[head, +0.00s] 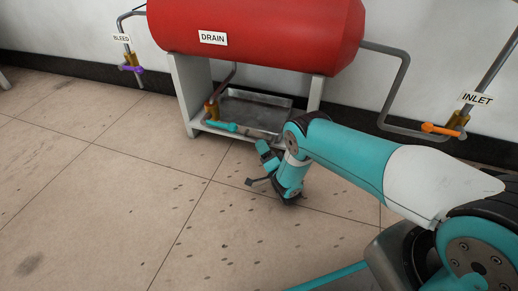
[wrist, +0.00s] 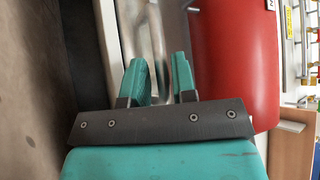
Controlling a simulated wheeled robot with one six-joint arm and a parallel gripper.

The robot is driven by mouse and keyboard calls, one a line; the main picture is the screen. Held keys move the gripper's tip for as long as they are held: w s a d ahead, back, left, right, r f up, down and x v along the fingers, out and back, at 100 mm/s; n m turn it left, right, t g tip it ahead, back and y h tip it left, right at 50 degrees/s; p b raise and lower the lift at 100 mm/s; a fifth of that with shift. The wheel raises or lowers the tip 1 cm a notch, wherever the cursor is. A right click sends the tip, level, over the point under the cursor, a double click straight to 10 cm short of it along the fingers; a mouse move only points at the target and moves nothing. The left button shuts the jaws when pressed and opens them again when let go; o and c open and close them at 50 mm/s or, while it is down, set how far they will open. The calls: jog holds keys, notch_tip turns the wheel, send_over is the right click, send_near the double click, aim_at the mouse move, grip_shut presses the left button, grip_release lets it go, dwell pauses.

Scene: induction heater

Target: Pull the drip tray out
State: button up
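The drip tray (head: 255,103) is a shallow grey metal tray lying on the low shelf of the white stand, under the red tank. In the wrist view a shiny metal surface (wrist: 149,28), which looks like the tray, lies just beyond the fingertips. My gripper (wrist: 160,68) has its two teal fingers apart, with a gap between them. I cannot tell whether a tray edge or handle sits in that gap. In the head view my gripper is low, close in front of the shelf.
A teal-handled drain valve (head: 220,125) sits at the shelf's front left. An orange-handled inlet valve (head: 440,129) is at right. The tiled floor (head: 120,180) in front is clear.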

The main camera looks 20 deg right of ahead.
jog(key=shift+b+x, duration=0.4)
jog(key=shift+x, duration=1)
grip_shut()
jog(key=shift+s, duration=0.1)
